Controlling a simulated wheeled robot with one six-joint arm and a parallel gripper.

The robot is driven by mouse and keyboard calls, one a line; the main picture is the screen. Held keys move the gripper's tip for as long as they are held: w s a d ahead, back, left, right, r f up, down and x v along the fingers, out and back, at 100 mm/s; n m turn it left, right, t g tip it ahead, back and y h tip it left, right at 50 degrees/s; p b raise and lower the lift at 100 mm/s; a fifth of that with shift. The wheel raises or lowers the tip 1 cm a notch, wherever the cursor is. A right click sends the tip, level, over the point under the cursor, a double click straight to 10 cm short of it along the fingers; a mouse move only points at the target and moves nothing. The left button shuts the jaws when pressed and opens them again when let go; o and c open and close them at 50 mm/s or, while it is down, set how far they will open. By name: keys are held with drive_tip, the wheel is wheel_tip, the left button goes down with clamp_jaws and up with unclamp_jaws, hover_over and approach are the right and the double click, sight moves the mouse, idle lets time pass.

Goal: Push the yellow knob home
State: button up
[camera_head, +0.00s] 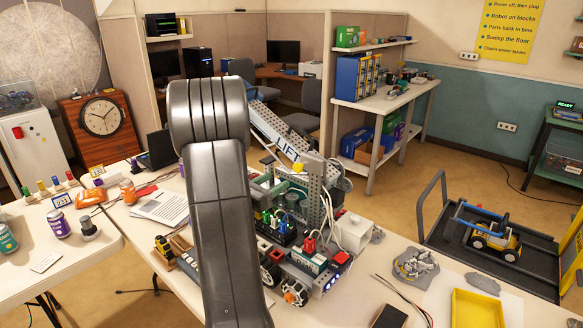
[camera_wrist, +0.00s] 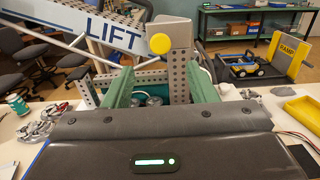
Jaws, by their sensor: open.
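The yellow knob (camera_wrist: 160,44) is a round disc on the front of a grey bracket (camera_wrist: 175,32) in the wrist view. The bracket sits atop a perforated metal upright (camera_wrist: 180,80). In the head view the knob is a small yellow spot (camera_head: 298,167) on the robot's tower. My gripper (camera_wrist: 163,78) shows two green fingers spread apart, with nothing held between them. The knob appears above and beyond the fingertips, apart from them. How deep the knob sits is hard to tell. My arm hides much of the gripper in the head view.
A wheeled robot (camera_head: 308,258) stands on the table under the tower. A beam marked LIFT (camera_head: 286,147) slopes up behind the knob. A yellow tray (camera_head: 478,309), grey parts (camera_head: 415,266) and a dark phone-like slab (camera_head: 389,317) lie to the right.

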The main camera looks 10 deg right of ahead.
sight(296, 169)
drive_tip(key=p+x, duration=0.2)
drive_tip(key=x, duration=0.7)
drive_tip(key=shift+w+d+p, duration=0.2)
drive_tip(key=shift+d+p, duration=0.1)
drive_tip(key=shift+p, duration=0.1)
drive_tip(key=shift+c, duration=0.2)
clamp_jaws()
